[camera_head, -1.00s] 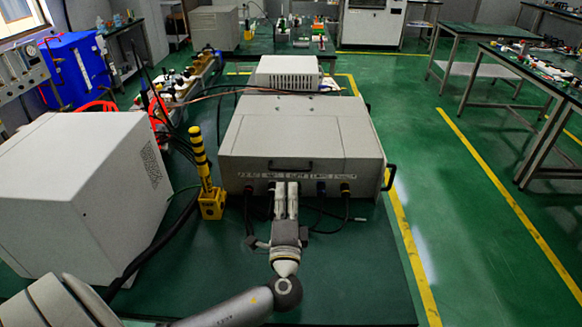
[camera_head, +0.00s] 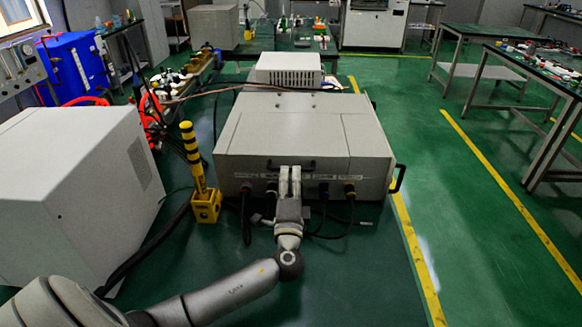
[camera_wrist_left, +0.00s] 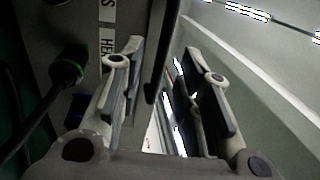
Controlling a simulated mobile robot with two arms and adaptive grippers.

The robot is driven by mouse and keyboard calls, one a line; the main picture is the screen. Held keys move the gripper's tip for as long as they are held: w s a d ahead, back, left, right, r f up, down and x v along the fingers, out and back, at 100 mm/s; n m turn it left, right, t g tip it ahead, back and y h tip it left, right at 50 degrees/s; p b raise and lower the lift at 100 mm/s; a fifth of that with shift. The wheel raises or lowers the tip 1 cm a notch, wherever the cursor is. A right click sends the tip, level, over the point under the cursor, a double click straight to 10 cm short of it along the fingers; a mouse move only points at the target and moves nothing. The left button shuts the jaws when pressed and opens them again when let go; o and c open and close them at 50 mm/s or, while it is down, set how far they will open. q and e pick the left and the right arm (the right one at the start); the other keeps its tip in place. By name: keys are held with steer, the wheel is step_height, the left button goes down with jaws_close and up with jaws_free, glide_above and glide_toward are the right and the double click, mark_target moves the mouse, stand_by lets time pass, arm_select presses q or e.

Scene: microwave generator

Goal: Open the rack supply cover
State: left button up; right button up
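The rack supply (camera_head: 305,135) is a wide grey box on the green table, and its cover looks shut. A black handle (camera_head: 272,164) runs along the upper front of the box, above a row of connectors. My left gripper (camera_head: 290,168) points at this front, with its fingertips overlapping the right part of the handle. In the left wrist view my left gripper (camera_wrist_left: 162,75) has its fingers apart, with a dark bar (camera_wrist_left: 160,50), seemingly the handle, between them. I see gaps on both sides of the bar; contact is not clear. My right gripper is out of view.
A yellow-and-black post (camera_head: 194,160) stands left of the rack supply. A large white box (camera_head: 75,195) stands farther left. Black cables (camera_head: 345,215) hang from the front connectors. A smaller white unit (camera_head: 288,68) stands behind.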

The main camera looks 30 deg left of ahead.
mark_target(291, 170)
arm_select(q)
steer(key=shift+x, duration=1.95)
steer(key=shift+c, duration=0.5)
jaws_close()
